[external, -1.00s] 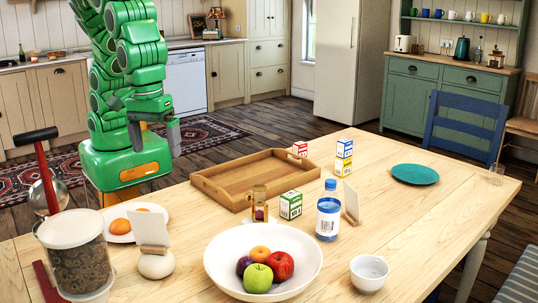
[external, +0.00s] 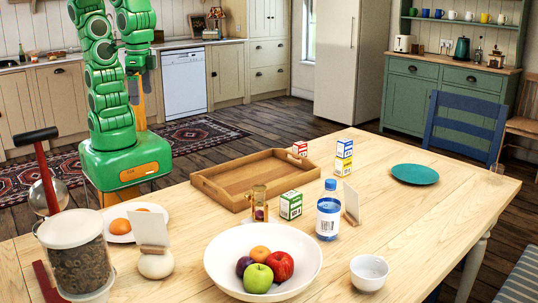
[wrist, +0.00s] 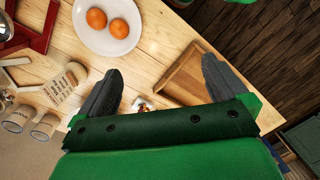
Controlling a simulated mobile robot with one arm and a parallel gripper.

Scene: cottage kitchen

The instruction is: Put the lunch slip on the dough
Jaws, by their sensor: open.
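A pale round lump that looks like the dough (external: 156,265) sits at the table's near left. A blank-looking white slip (external: 153,231) in a wooden holder stands upright at its top or just behind it; I cannot tell whether they touch. A second white slip (external: 351,201) stands in a holder right of the water bottle. I cannot read which is the lunch slip. A card with print (wrist: 62,88) shows at left in the wrist view. My gripper (external: 140,76) is raised above the far left side, away from both slips. It is open and empty in the wrist view (wrist: 162,68).
A wooden tray (external: 205,188), a plate with orange round items (external: 119,238), a fruit bowl (external: 219,262), a bottle (external: 328,217), small boxes (external: 291,205), a cup (external: 369,273), a jar (external: 78,262) and a teal plate (external: 414,174) occupy the table. The right side has free room.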

